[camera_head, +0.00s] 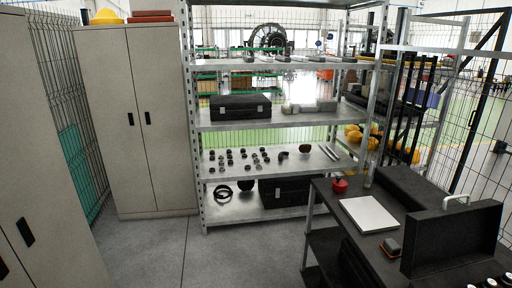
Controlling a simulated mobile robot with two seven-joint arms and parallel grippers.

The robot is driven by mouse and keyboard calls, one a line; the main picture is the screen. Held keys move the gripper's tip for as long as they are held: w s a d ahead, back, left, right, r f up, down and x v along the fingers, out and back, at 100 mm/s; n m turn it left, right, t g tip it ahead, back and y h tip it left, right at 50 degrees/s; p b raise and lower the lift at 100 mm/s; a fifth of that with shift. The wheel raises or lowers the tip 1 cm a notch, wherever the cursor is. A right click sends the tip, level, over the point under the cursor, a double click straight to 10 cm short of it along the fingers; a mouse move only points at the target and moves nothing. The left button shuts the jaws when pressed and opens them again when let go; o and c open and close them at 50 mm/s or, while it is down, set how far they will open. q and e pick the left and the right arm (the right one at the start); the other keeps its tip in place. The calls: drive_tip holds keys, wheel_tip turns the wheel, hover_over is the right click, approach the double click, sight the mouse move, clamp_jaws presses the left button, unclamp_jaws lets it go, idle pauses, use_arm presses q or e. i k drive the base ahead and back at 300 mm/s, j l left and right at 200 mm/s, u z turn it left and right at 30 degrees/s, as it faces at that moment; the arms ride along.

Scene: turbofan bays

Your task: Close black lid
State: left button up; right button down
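A black lid (450,238) stands upright on the dark table at the lower right, with a pale handle (456,200) near its top edge. It looks like the raised lid of a case. Several dark round items with pale rims (490,283) show in front of it at the bottom right corner, where the frame cuts off the rest. The case's lower part is mostly out of frame. Neither of my grippers is in view.
The dark table (330,205) also holds a white flat panel (368,213), a red object (340,185), a small grey-and-red object (391,247) and a long black box (408,187). A metal shelf (228,209) stands behind, cabinets (150,120) at left. The floor (240,255) left of the table is clear.

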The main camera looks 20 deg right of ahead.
sight(445, 238)
drive_tip(key=i+z, duration=0.3)
drive_tip(key=z, duration=0.15)
drive_tip(key=i+j+z, duration=0.2)
drive_tip(key=z, duration=0.25)
drive_tip(key=i+j+z, duration=0.2)
drive_tip(key=z, duration=0.25)
drive_tip(key=i+j+z, duration=0.3)
drive_tip(key=j+z, duration=0.25)
drive_tip(key=i+j+z, duration=0.3)
drive_tip(key=k+j, duration=0.05)
drive_tip(key=k, duration=0.05)
